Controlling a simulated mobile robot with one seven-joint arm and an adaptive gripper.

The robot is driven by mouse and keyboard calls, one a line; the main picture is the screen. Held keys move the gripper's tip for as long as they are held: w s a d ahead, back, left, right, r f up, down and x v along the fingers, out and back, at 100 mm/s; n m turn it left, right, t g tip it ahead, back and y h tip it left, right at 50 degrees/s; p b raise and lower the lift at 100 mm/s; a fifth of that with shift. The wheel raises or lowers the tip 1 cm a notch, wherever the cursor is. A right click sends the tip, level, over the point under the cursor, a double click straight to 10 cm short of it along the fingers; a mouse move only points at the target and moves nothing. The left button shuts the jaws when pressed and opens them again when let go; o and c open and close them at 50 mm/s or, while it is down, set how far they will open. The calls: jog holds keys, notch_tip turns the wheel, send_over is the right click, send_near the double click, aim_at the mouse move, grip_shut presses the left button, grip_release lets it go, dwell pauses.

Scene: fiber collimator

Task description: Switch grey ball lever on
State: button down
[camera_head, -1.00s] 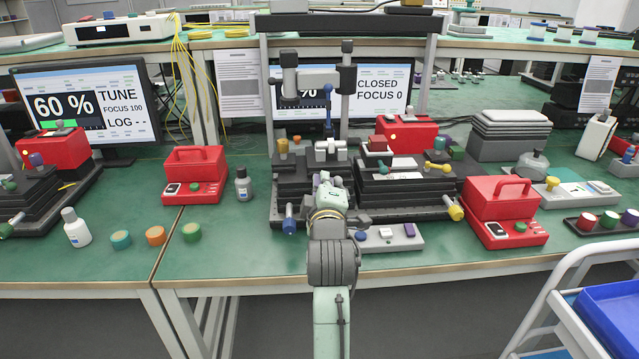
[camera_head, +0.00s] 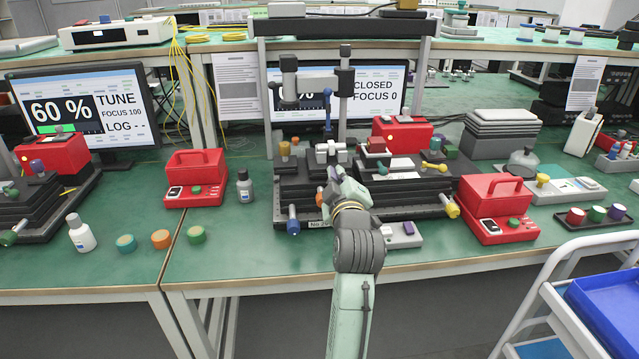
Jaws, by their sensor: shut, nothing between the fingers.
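My gripper (camera_head: 335,176) is small in the view, at the front of the middle instrument stack (camera_head: 400,212). It is shut and empty, its tips pointing away from the camera, close to the silver block (camera_head: 331,151) on the stack. I cannot tell whether it touches anything. I cannot clearly pick out a grey ball lever; my gripper and arm hide part of the stack's front. A green ball lever (camera_head: 382,167) and a yellow ball lever (camera_head: 434,167) are on the stack's right half. A small orange part (camera_head: 320,197) shows just left of my gripper.
A blue-ended knob (camera_head: 293,224) and a yellow knob (camera_head: 450,206) stick out from the stack's front. A grey box with a purple button (camera_head: 408,229) lies partly behind my arm. Red cases (camera_head: 195,177) and (camera_head: 496,208) flank the stack. A metal frame (camera_head: 425,85) rises behind.

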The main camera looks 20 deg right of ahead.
jog(key=shift+s+d+r+m+p, duration=0.1)
jog(key=shift+s+d+m+p, duration=0.15)
jog(key=shift+d+m, duration=0.5)
jog(key=shift+s+d+r+m+p, duration=0.1)
jog(key=shift+d+m+p, duration=0.15)
jog(key=shift+d+m, duration=0.45)
jog(key=shift+s+d+m, duration=0.15)
jog(key=shift+d+m, duration=0.2)
jog(key=shift+m, duration=0.7)
jog(key=shift+s+d, duration=0.1)
jog(key=shift+d, duration=0.3)
